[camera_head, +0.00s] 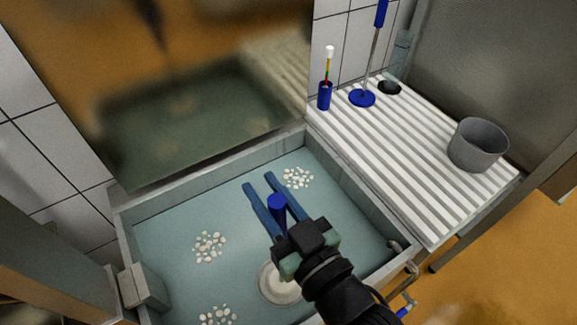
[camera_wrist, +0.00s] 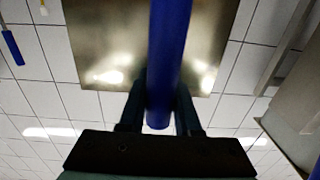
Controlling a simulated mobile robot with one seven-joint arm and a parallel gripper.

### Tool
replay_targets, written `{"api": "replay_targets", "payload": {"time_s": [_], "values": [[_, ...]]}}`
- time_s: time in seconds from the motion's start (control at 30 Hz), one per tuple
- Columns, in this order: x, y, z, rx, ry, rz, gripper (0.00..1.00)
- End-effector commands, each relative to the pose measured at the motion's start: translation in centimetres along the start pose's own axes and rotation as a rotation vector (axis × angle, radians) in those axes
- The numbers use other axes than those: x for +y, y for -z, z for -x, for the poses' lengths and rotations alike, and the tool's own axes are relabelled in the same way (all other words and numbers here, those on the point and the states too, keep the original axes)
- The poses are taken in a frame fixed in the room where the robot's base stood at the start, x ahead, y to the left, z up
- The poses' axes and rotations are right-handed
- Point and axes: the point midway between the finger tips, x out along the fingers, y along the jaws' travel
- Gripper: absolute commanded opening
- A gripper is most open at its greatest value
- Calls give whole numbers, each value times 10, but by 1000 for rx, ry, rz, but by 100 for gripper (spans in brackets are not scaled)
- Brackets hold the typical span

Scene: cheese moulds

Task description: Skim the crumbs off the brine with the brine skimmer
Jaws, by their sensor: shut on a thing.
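My gripper (camera_head: 260,181) is over the vat and shut on a blue handle (camera_head: 277,203), which I take to be the brine skimmer's. In the wrist view the blue handle (camera_wrist: 168,50) runs between the two dark fingers. A pale round disc (camera_head: 272,284) shows below my gripper, partly hidden by it; it looks like the skimmer's head, but the join is not visible. White crumbs lie in three clusters on the greenish brine (camera_head: 170,225): far right crumbs (camera_head: 297,178), left crumbs (camera_head: 208,247) and near crumbs (camera_head: 217,316). I cannot tell the disc's depth.
The vat rim (camera_head: 210,165) surrounds the brine. Right of it is a ribbed white drainboard (camera_head: 400,150) with a grey bucket (camera_head: 479,146), a blue-based upright tool (camera_head: 362,98), a blue cup (camera_head: 324,96) and a small dark round item (camera_head: 389,87). A reflective panel (camera_head: 200,90) stands behind the vat.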

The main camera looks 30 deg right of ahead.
Motion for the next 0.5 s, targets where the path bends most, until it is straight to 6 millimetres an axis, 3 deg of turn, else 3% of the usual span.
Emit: {"api": "replay_targets", "payload": {"time_s": [0.03, 0.5], "values": [[-6, 8, 0, 10, -3, -3, 0], [-70, 9, -2, 8, -2, -3, 0]]}}
